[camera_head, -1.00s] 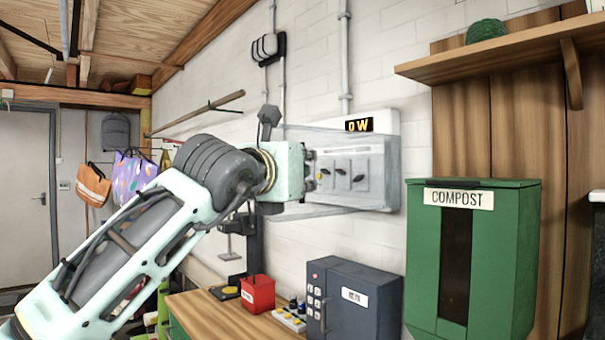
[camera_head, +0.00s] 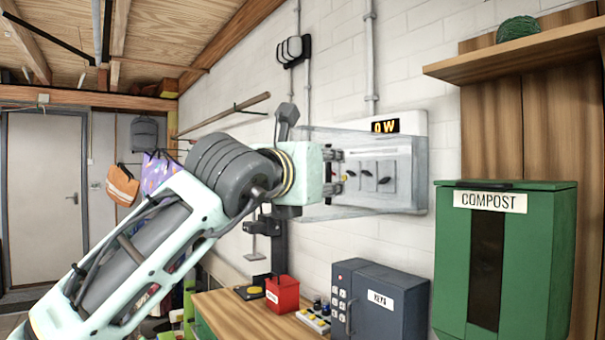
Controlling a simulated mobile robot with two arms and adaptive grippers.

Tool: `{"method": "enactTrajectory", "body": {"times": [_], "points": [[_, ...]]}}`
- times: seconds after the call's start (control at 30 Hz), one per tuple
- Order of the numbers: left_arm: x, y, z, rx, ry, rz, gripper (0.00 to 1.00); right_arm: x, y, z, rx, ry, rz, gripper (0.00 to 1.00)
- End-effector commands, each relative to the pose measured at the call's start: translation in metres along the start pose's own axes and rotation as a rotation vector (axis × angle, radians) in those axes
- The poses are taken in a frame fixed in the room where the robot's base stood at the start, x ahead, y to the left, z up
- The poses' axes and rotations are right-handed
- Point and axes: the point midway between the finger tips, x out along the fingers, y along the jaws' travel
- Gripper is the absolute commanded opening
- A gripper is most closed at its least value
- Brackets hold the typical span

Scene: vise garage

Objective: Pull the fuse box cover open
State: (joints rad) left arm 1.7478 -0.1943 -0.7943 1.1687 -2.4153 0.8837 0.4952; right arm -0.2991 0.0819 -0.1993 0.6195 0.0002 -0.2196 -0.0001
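The fuse box (camera_head: 421,160) is a pale box on the white brick wall, with a row of dark switches on its front and a display reading "0 W". Its see-through cover (camera_head: 350,137) stands out from the box towards the left, and its upper and lower edges show above and below my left gripper. My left gripper (camera_head: 342,174) is at the left of the switches, overlapping the cover in the picture. Its fingers are small and partly hidden, so I cannot tell whether they grip the cover. My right gripper is out of view.
A green compost bin (camera_head: 533,260) hangs at the right, below a wooden shelf (camera_head: 540,52). A dark key box (camera_head: 400,305) and a red container (camera_head: 283,295) stand on the wooden bench (camera_head: 235,318) below. Conduits run up the wall.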

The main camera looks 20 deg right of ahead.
Motion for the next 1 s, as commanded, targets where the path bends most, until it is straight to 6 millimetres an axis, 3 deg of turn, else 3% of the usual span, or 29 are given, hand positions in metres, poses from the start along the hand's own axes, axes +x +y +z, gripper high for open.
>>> {"method": "enactTrajectory", "body": {"times": [0.5, 0.7, 1.0], "points": [[-0.081, 0.001, -0.001, 0.0, 0.0, 0.001, 0.28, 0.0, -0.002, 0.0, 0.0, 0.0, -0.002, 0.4], [-0.094, 0.001, -0.001, 0.0, 0.002, 0.001, 0.28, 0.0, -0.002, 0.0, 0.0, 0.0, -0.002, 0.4], [-0.095, 0.001, -0.001, 0.0, 0.002, 0.002, 0.28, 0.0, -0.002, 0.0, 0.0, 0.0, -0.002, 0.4]]}}
